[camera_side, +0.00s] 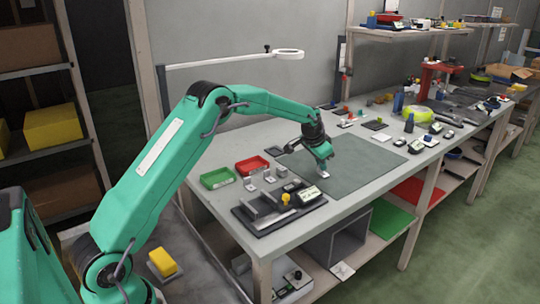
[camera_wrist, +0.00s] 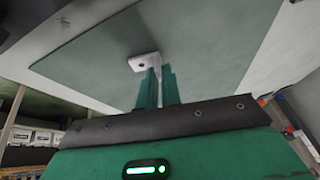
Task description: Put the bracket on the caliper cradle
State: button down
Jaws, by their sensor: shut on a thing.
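The bracket, a small pale angled piece with a dark hole, shows at the fingertips in the wrist view (camera_wrist: 145,61) and as a pale spot in the side view (camera_side: 323,175). My gripper (camera_side: 323,169) is shut on it, over the grey-green mat; its two green fingers also show in the wrist view (camera_wrist: 156,85). Whether the bracket touches the mat is unclear. What looks like the caliper cradle (camera_side: 265,212), a dark base with grey blocks and a small display, sits at the bench's front left, nearer the camera than my gripper. The wrist view does not show it.
The mat (camera_side: 355,170) is otherwise clear. A green tray (camera_side: 217,178) and a red tray (camera_side: 252,165) stand behind the cradle, with small grey parts beside them. A yellow knob (camera_side: 286,198) stands up at the cradle. A lamp arm (camera_side: 225,59) reaches above the bench's back.

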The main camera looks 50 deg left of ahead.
jog(key=c, duration=1.6)
grip_release()
jog(key=shift+f, duration=0.2)
jog(key=v, duration=0.8)
jog(key=shift+w, duration=0.15)
